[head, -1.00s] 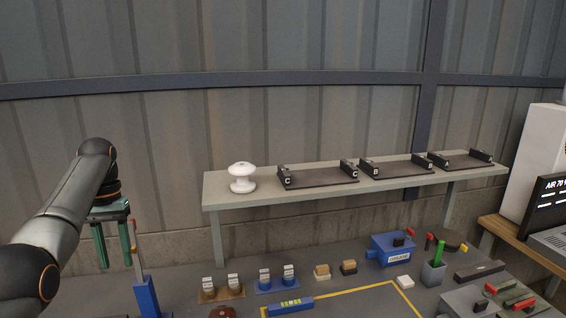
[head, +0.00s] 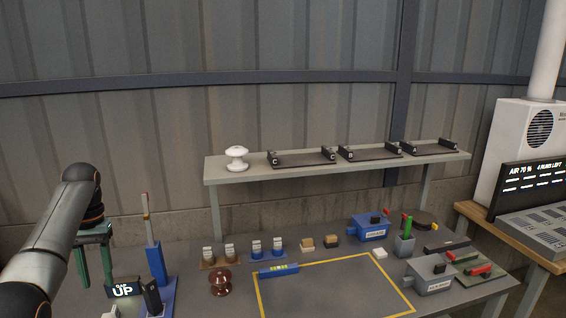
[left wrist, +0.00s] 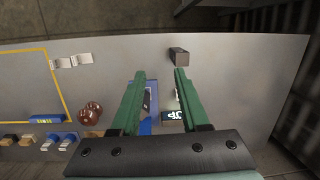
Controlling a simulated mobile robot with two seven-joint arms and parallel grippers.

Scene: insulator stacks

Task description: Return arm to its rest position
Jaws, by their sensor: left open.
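My left gripper (head: 95,280) is at the left of the head view, with its green fingers pointing down near the table's left end. In the left wrist view the fingers (left wrist: 160,78) are spread apart with nothing gripped between them. Below them are a blue stand (head: 156,264) and a black block with "UP" lettering (head: 123,289). I cannot tell the exact height of the fingers above these. My right gripper is in neither view.
A shelf (head: 300,167) behind the table (head: 340,245) holds a white insulator (head: 237,158) and lettered dark trays. A brown insulator (head: 220,283) stands beside a yellow-outlined area (head: 258,295), which looks clear. Small blocks, boxes and a console (head: 540,200) are further right.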

